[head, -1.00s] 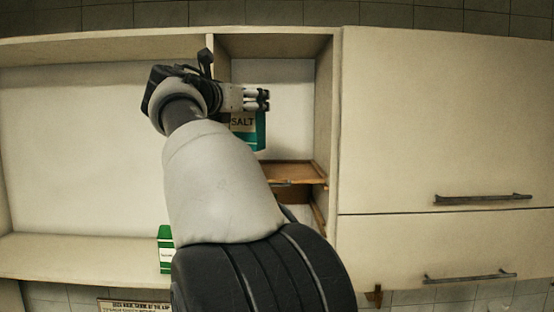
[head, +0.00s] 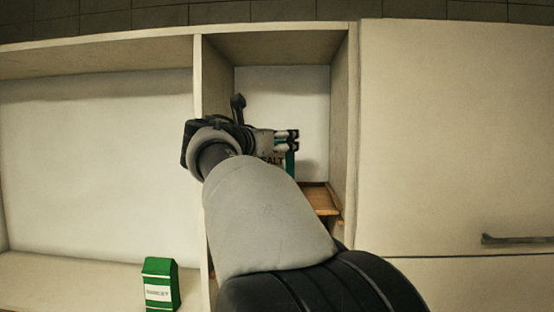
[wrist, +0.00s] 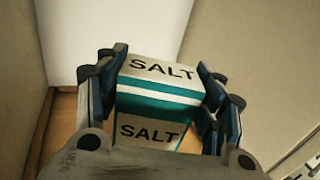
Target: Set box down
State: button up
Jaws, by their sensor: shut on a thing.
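The salt box, white and teal with "SALT" lettering, is in the wrist view (wrist: 160,98) between my fingers. In the head view only a small part of the salt box (head: 290,166) shows past my arm. My gripper (head: 292,146) is shut on it, with dark finger pads on both sides in the wrist view (wrist: 160,92). The box is inside the narrow open cabinet compartment, over a brown wooden shelf board (head: 318,198). The board also shows in the wrist view (wrist: 62,130). My arm hides most of the board, and I cannot tell whether the box touches it.
The compartment has a left divider (head: 202,90) and a right side wall (head: 343,110) close to my gripper. A green box (head: 160,284) stands on the lower shelf of the wide left bay. Closed cabinet fronts with a handle (head: 516,239) are at right.

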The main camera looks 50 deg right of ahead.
aim_at(272, 157)
jog(key=shift+f, duration=1.9)
jog(key=shift+f, duration=0.15)
jog(key=o, duration=1.4)
jog(key=shift+o, duration=0.2)
